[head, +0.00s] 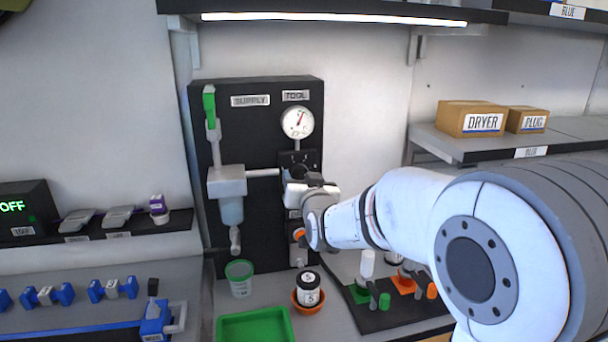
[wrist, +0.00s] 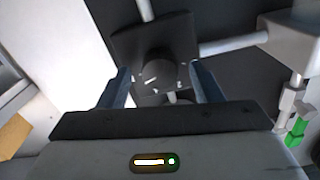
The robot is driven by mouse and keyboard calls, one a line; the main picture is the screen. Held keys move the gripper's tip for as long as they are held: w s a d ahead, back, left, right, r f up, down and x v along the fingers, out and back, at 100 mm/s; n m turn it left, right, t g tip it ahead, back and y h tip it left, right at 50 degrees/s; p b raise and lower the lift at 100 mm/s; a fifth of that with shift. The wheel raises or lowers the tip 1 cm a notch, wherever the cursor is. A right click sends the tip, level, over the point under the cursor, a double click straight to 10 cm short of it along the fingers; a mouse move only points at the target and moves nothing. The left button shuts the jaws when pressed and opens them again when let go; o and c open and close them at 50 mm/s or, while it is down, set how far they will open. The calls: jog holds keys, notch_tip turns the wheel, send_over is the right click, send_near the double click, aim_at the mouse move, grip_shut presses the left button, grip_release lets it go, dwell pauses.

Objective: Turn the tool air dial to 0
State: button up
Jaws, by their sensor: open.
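The black round tool air dial (wrist: 160,82) sits on a dark square block in the wrist view, with white marks on its face. The fingers of my gripper (wrist: 162,88) are open, one on each side of the dial. I cannot tell whether they touch it. My gripper and wrist hide most of the dial there. The dial's setting is too small to read.
A green-handled valve (head: 210,105) and a grey filter unit (head: 228,183) are on the panel left of my gripper. A shelf with boxes (head: 471,118) is at right.

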jog(key=shift+w+a, duration=0.15)
jog(key=shift+w, duration=0.45)
